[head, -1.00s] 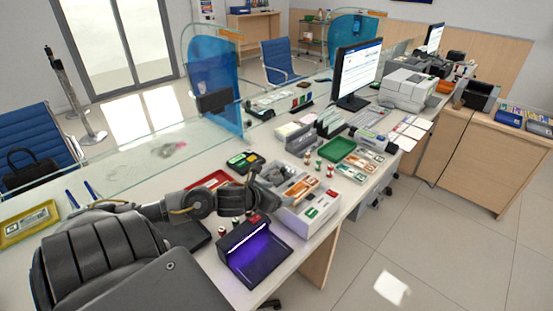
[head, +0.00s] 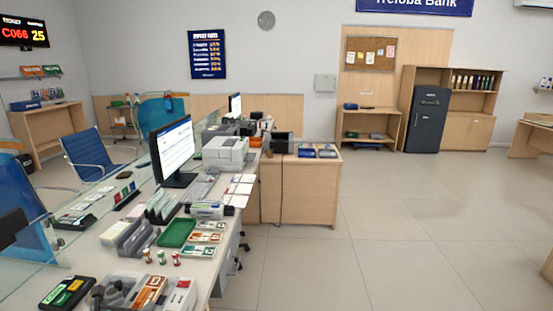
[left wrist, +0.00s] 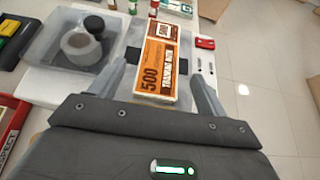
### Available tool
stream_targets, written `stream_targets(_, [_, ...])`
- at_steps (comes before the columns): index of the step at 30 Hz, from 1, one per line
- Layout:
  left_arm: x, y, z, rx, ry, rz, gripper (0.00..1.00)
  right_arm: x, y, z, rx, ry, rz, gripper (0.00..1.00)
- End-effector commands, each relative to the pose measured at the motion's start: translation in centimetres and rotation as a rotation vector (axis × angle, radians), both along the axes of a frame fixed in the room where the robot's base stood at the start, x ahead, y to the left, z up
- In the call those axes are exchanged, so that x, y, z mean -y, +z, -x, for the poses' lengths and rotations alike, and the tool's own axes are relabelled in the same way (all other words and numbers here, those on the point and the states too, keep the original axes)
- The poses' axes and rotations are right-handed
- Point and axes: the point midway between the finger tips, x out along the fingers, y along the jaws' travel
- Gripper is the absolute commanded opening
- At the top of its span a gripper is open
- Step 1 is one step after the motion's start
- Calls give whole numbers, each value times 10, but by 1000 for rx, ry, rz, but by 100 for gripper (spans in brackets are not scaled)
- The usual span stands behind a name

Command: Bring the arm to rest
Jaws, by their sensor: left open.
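My left gripper (left wrist: 163,66) is open in the left wrist view, its two grey fingers spread on either side of an orange bundle marked 500 (left wrist: 158,62). The bundle lies in a grey tray, and I cannot tell whether a finger touches it. In the head view, my left arm is almost wholly out of the picture. My right gripper is not in view.
A clear bin (left wrist: 50,48) with a dark round item stands left of the fingers. The counter holds a green tray (head: 177,233), small rolls, a monitor (head: 172,148) and a printer (head: 226,152). Open floor (head: 400,240) lies to the right.

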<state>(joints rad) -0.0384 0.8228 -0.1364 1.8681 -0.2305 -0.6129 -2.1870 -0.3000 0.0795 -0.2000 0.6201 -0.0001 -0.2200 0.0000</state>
Motion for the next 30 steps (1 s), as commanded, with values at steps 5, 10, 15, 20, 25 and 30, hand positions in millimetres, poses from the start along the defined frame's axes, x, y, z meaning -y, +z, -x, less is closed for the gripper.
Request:
stream_targets(5, [-1, -13, -28, 0, 3, 3, 76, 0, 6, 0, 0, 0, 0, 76])
stream_targets(10, [0, -23, -43, -1, 0, 1, 76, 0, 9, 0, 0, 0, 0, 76])
stream_targets(15, [0, -25, -46, -1, -1, 0, 76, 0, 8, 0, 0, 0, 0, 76])
stream_targets(20, [0, -26, -46, -1, -1, 0, 76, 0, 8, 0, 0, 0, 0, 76])
stream_targets(25, [-1, -26, -45, -1, -1, 0, 76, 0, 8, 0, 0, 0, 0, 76])
stream_targets(30, [-1, -24, -40, -2, -1, -3, 76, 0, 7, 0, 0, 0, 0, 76])
